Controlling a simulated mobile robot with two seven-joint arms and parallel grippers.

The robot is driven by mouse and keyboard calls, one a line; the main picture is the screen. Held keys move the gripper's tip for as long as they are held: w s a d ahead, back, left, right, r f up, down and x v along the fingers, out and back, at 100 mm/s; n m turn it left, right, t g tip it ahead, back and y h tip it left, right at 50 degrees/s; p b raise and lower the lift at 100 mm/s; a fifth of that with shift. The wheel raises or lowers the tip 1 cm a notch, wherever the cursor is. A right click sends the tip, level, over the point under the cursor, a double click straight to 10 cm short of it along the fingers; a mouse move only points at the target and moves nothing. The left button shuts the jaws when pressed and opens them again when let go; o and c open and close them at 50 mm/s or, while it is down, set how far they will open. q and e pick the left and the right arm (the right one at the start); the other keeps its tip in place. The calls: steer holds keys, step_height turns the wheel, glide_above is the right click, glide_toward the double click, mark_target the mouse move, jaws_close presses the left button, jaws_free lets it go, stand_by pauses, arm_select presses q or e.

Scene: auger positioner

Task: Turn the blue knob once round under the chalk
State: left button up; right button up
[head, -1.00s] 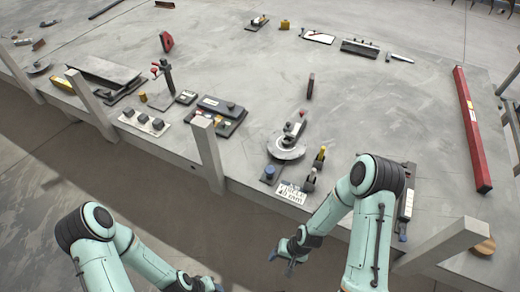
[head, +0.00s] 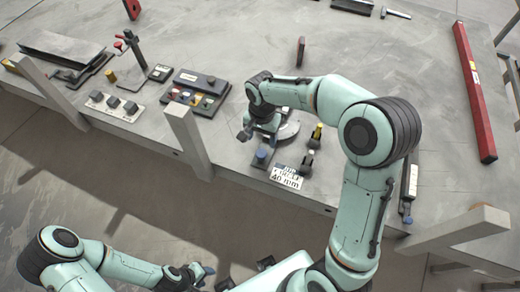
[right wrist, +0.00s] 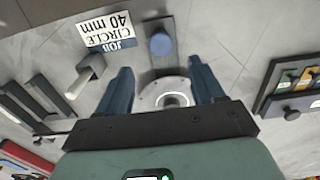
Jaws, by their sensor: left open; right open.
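The blue knob (head: 261,157) stands on a small dark plate near the bench's front edge. In the right wrist view the knob (right wrist: 162,43) shows beyond the gap between my fingertips, apart from them. My right gripper (head: 244,134) is open and empty, above and just behind the knob; its two blue fingers (right wrist: 160,68) are spread. A round grey disc (head: 290,129) lies behind the knob, partly hidden by my right arm; it also shows between the fingers (right wrist: 150,96). I cannot make out the chalk. My left gripper (head: 204,276) is open and empty, low in front of the bench.
A white card reading "JOB CIRCLE 40 mm" (head: 286,178) lies right of the knob. A long red bar (head: 475,95) lies far right.

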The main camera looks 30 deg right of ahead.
mark_target(261, 153)
step_height(261, 153, down, 9)
steer(key=shift+r, duration=0.1)
stand_by(0.3)
steer(key=c, duration=1.1)
